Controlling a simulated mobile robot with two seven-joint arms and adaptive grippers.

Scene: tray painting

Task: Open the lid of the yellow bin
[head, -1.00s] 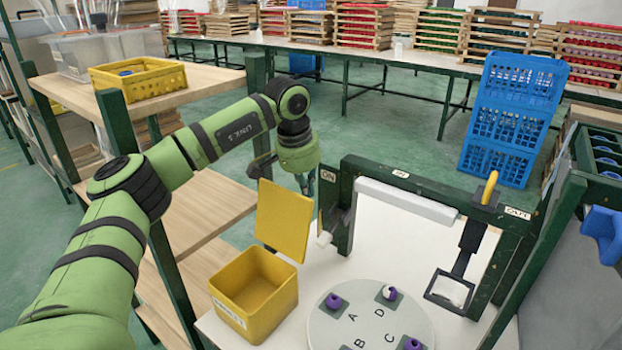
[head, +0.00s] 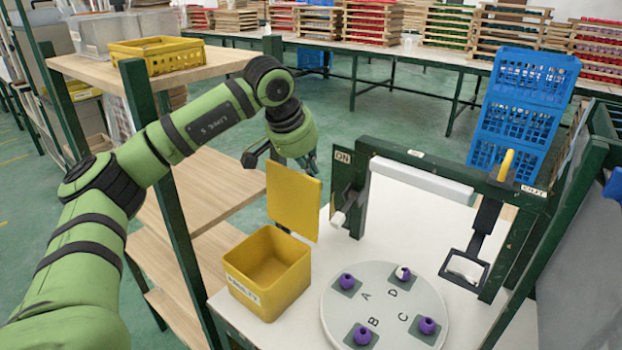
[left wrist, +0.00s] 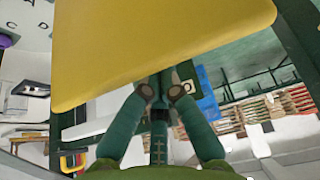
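The yellow bin (head: 240,292) stands on the white table, left of the round plate, with its open top showing an empty inside. Its yellow lid (head: 293,203) stands raised, roughly upright, at the bin's back edge. My left gripper (head: 311,162) is at the lid's upper right edge, partly behind it. My right gripper is not in view.
A round plate (head: 336,318) with lettered places and several purple pieces lies right of the bin. A green frame (head: 355,190) with a white bar (head: 420,192) stands behind it. Wooden shelves (head: 205,190) are left, holding a yellow crate (head: 158,57). Blue crates (head: 520,105) are stacked behind.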

